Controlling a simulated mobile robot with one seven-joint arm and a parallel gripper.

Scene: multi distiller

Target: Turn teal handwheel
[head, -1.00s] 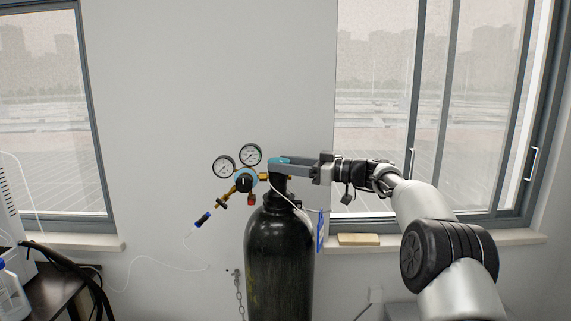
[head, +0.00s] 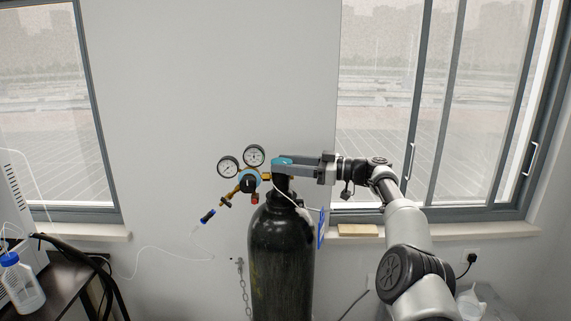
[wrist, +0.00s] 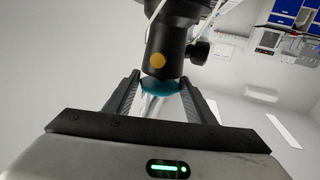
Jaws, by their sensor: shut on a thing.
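The teal handwheel (head: 283,161) sits on top of the valve of a tall black gas cylinder (head: 281,250). My gripper (head: 282,164) reaches in from the right, level, and is shut on the handwheel, with a finger along its near side. In the wrist view the teal handwheel (wrist: 160,86) shows between my two fingers, below the dark valve body (wrist: 172,50).
A chain (head: 243,290) hangs by the cylinder. Windows and a sill lie behind. A bench with a bottle (head: 22,284) is at lower left.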

